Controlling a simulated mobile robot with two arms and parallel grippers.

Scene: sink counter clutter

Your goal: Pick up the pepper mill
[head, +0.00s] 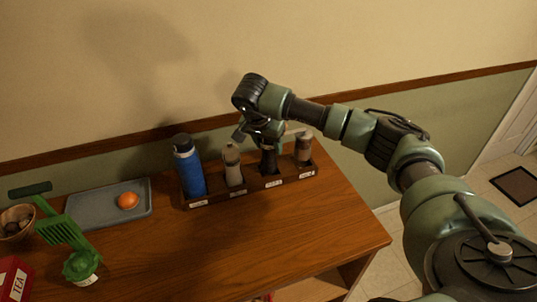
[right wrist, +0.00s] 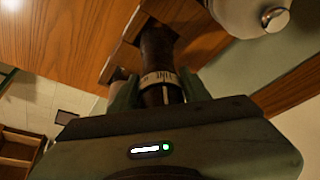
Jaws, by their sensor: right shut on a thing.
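The pepper mill is a dark, turned body (head: 269,162) in the wooden rack on the counter, third from the left. In the right wrist view the dark brown mill with a pale marked band (right wrist: 158,75) stands between the fingers. My right gripper (head: 264,135) comes down over its top from above and is shut on it. The gripper hides the top of the mill in the head view. The mill still appears to be in its rack slot. My left gripper is not in view.
The labelled rack (head: 200,202) also holds a blue bottle (head: 190,170), a grey-topped container (head: 233,168) and a brown-topped container (head: 303,148) close beside the mill. A grey tray (head: 95,207) with an orange (head: 128,200) lies left. The counter front is clear.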

